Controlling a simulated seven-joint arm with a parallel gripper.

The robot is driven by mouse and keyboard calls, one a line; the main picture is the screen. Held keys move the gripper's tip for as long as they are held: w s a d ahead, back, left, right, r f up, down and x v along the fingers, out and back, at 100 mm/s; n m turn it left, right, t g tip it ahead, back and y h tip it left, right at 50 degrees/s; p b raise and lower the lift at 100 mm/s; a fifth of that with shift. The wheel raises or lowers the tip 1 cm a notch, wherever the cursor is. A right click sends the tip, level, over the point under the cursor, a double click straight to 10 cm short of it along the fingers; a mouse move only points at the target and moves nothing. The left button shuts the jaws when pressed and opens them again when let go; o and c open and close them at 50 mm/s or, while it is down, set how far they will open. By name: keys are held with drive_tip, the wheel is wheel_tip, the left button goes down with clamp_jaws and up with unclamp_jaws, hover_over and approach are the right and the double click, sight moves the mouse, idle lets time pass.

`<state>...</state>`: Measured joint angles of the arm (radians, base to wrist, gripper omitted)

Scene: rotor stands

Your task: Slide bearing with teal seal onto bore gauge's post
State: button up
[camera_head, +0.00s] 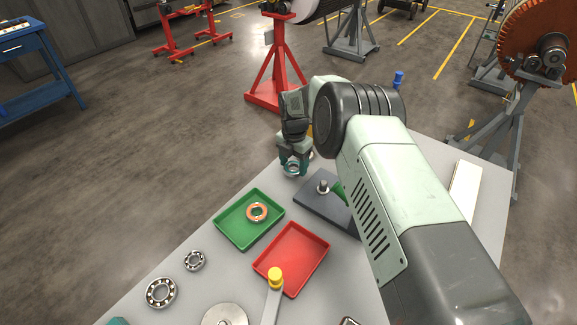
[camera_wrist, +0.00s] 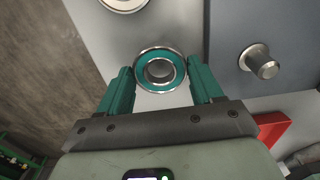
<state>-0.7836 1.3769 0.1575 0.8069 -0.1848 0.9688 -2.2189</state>
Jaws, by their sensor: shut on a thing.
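The bearing with the teal seal (camera_wrist: 143,76) is between the two fingers of my gripper (camera_wrist: 160,84), which is shut on it. Its open bore faces the wrist camera. In the head view my gripper (camera_head: 293,163) holds the bearing (camera_head: 292,170) near the table's far edge, behind and left of the bore gauge. The gauge's dark base plate (camera_head: 311,202) carries a short metal post (camera_head: 323,187). In the wrist view the bare post (camera_wrist: 262,62) stands to the right of the bearing, on the grey-blue plate (camera_wrist: 232,25). The bearing is apart from the post. My arm hides part of the gauge.
A green tray (camera_head: 222,224) holds an orange-sealed bearing (camera_head: 258,212). An empty red tray (camera_head: 290,258) lies closer. Two plain bearings (camera_head: 160,293) (camera_head: 195,260) lie at left. Another ring (camera_wrist: 123,3) shows at the wrist view's top edge. A yellow-topped piece (camera_head: 275,278) stands by the red tray.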

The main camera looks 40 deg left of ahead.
drive_tip(key=d+r, duration=1)
drive_tip(key=d, duration=0.1)
hover_over(324, 182)
drive_tip(key=shift+f, duration=2.55)
drive_tip(key=shift+f, duration=0.25)
drive_tip(key=shift+f, duration=0.25)
drive_tip(key=shift+f, duration=0.8)
drive_tip(key=shift+f, duration=1.1)
